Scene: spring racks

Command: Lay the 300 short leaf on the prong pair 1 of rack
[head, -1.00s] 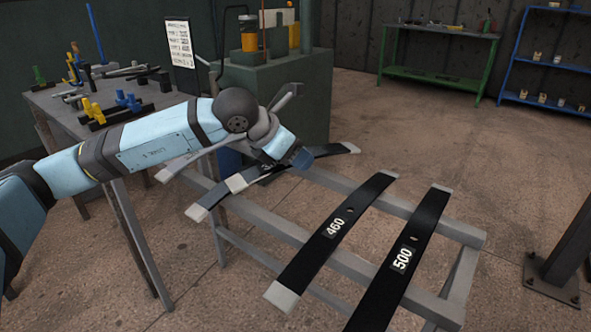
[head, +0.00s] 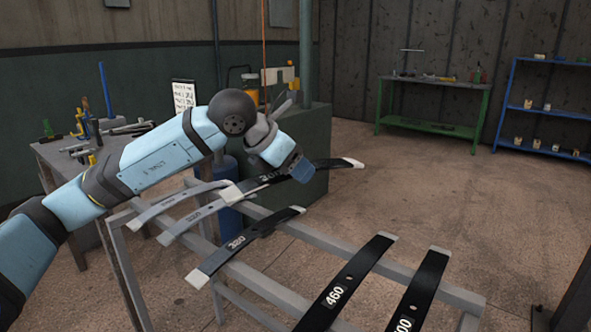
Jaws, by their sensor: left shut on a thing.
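My left gripper (head: 297,168) is shut on a dark leaf (head: 330,168) with light ends, held above the rear left of the rack. Its label looks like 300 but is partly unclear, and the gripper hides part of the leaf. The grey rack (head: 345,258) of bars stands below it. On the rack lie a leaf that looks marked 380 (head: 263,228), the 460 leaf (head: 352,284) and a leaf whose label is cut off (head: 424,285). Two paler leaves lie at the rack's left end (head: 170,207). The prong pairs cannot be told apart. My right gripper is not in view.
A workbench (head: 62,160) with tools stands at the left. A green cabinet (head: 310,135) stands behind the held leaf. A green table (head: 430,125) and blue shelves (head: 545,110) stand at the back. The floor on the right is mostly clear.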

